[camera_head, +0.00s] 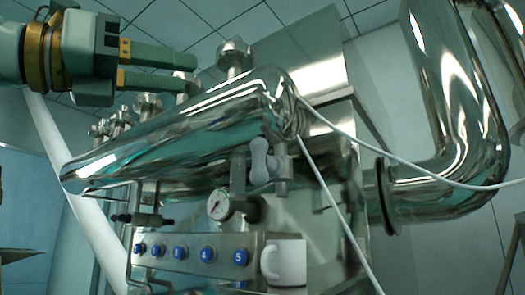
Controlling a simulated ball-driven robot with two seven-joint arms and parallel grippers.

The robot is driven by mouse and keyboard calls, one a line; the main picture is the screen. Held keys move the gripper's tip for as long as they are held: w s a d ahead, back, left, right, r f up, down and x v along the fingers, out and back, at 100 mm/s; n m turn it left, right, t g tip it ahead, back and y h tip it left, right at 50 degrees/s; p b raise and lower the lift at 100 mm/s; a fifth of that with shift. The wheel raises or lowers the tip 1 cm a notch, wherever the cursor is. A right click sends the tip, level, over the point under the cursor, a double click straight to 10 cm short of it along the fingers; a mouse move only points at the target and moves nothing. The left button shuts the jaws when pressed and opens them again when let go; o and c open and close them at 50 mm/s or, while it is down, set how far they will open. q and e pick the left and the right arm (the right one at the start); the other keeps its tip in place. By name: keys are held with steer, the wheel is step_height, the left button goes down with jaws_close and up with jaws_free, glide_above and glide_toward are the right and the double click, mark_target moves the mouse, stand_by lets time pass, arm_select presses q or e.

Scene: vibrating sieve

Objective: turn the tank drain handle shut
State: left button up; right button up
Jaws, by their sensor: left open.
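The tank (190,135) is a long shiny metal cylinder across the middle of the head view, tilted in the picture. A grey drain handle (262,162) sits on a valve below the tank's right end, with its lever pointing roughly up and down. My left gripper (190,73) is open, with two green fingers apart and nothing between them. It is above and left of the handle, in front of the tank's upper side, and not touching the handle. My right gripper is not in view.
A pressure gauge (219,205) hangs below the tank, left of the handle. White cables (335,205) run right of the handle. A large bent pipe (455,120) fills the right side.

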mark_target(254, 149)
arm_select(q)
steer(key=w+f+n+t+y, duration=0.2)
steer(key=w+f+n+y, duration=0.1)
steer(key=w+f+y, duration=0.15)
steer(key=p+x, duration=0.6)
steer(key=x, duration=0.8)
steer(key=shift+d+f+p, duration=0.1)
steer(key=shift+d+p, duration=0.2)
steer(key=shift+p, duration=0.05)
steer(key=shift+w+d+f, duration=0.15)
steer(key=shift+w+d, duration=0.15)
steer(key=shift+w, duration=0.1)
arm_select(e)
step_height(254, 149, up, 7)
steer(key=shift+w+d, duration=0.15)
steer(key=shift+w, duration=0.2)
arm_select(q)
steer(key=shift+s, duration=0.1)
jaws_close()
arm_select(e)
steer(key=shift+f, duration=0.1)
